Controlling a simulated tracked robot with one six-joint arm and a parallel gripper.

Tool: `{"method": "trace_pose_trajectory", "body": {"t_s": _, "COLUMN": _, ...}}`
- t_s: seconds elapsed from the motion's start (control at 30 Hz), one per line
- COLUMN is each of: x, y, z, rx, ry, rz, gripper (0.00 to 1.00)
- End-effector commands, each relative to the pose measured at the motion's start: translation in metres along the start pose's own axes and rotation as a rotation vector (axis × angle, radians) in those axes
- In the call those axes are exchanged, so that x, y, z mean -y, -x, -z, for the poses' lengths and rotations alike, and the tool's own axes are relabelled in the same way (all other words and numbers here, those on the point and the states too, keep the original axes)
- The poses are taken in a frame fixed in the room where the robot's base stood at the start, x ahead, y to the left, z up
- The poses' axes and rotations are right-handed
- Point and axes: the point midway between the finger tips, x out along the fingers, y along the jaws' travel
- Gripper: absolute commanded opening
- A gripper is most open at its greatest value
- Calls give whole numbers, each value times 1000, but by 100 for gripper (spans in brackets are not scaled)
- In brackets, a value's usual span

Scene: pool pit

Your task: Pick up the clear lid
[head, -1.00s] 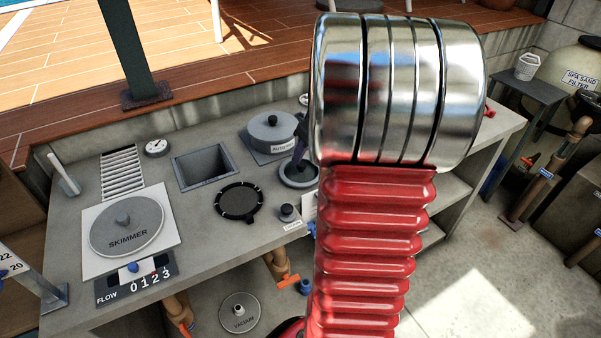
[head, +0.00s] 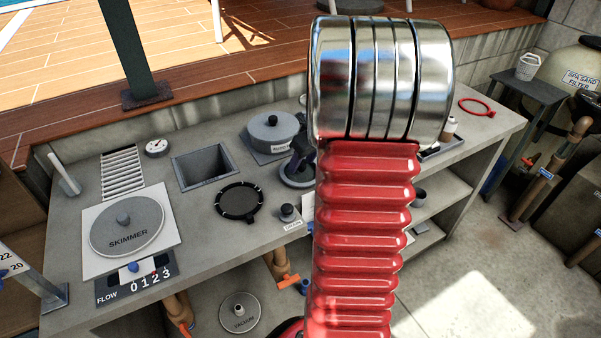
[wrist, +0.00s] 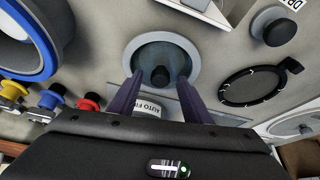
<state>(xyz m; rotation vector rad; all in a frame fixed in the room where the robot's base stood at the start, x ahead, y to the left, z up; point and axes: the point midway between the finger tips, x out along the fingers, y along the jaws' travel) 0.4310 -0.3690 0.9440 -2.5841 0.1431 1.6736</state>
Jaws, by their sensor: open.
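The clear lid (wrist: 145,53) is a round, see-through disc with a grey rim and a dark knob (wrist: 160,77) in its middle. It lies flat on the grey counter; in the head view the lid (head: 296,181) is partly hidden by my gripper and arm. My gripper (wrist: 159,80) is open and empty, its two purple fingers pointing at the lid, one on each side of the knob in the wrist view. I cannot tell how far the fingertips are above it. In the head view my gripper (head: 301,146) shows as a dark shape over the lid.
The grey AUTO FILL lid (head: 273,127) stands just behind. A black round strainer (head: 239,201) and a small DRAIN knob (head: 288,211) are close by. A square opening (head: 202,167) and the skimmer lid (head: 126,225) lie left. A red ring (head: 477,107) lies far right.

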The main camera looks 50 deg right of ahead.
Motion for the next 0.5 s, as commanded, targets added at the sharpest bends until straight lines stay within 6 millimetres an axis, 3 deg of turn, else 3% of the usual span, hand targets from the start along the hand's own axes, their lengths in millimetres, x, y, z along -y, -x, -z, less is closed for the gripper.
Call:
{"method": "trace_pose_trajectory", "body": {"t_s": 0.17, "x": 0, "y": 0, "z": 0, "rx": 0, "ry": 0, "rz": 0, "gripper": 44}}
{"method": "trace_pose_trajectory", "body": {"t_s": 0.5, "x": 0, "y": 0, "z": 0, "rx": 0, "ry": -1, "rz": 0, "gripper": 21}}
